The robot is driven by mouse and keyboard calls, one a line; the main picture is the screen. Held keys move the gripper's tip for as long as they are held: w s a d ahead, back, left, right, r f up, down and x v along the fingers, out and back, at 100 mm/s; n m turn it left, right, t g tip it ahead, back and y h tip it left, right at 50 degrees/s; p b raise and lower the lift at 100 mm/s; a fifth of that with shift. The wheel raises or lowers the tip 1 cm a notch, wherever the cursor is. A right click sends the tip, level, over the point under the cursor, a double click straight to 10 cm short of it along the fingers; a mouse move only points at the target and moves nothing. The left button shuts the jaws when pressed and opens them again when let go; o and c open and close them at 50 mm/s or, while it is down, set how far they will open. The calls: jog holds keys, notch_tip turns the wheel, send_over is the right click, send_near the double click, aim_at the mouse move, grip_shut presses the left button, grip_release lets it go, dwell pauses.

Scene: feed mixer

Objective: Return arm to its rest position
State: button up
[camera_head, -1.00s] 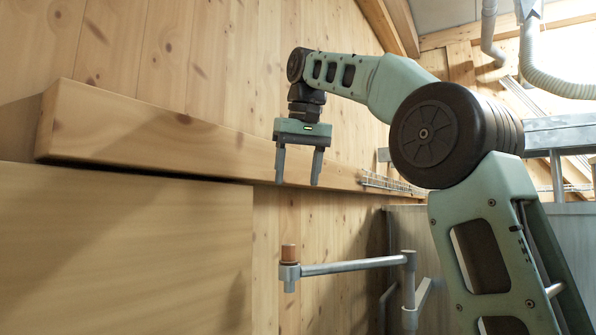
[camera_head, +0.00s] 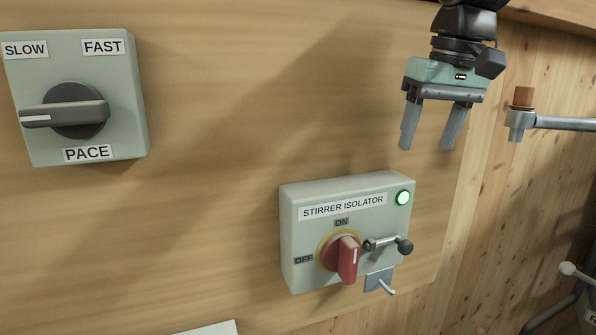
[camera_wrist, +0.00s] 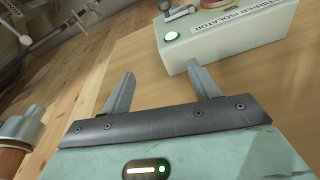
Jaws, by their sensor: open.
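My gripper (camera_head: 427,138) hangs at the upper right of the head view, fingers pointing down, apart and empty. It is above and to the right of the stirrer isolator box (camera_head: 345,228) and touches nothing that I can see. In the wrist view my gripper (camera_wrist: 163,92) shows both fingers spread with nothing between them, and the isolator box (camera_wrist: 235,45) lies beyond the fingertips. The upper part of my arm is cut off by the top edge of the head view.
The isolator has a red knob (camera_head: 347,258), a lit green lamp (camera_head: 404,198) and a small black-ended lever (camera_head: 388,245). A pace switch box (camera_head: 80,98) is at the upper left. A metal arm with a brown end (camera_head: 523,97) stands close right of my gripper.

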jog(key=s+a+f+n+g+b, duration=0.1)
jog(key=s+a+f, duration=0.35)
jog(key=f, duration=0.25)
jog(key=s+a+f+n+b, duration=0.1)
jog(key=s+a+f+n, duration=0.15)
jog(key=s+f, duration=0.45)
jog(key=s+f+n+g+b, duration=0.1)
jog(key=s+f+n, duration=0.1)
jog(key=s+f, duration=1.1)
jog(key=shift+d+f, duration=0.4)
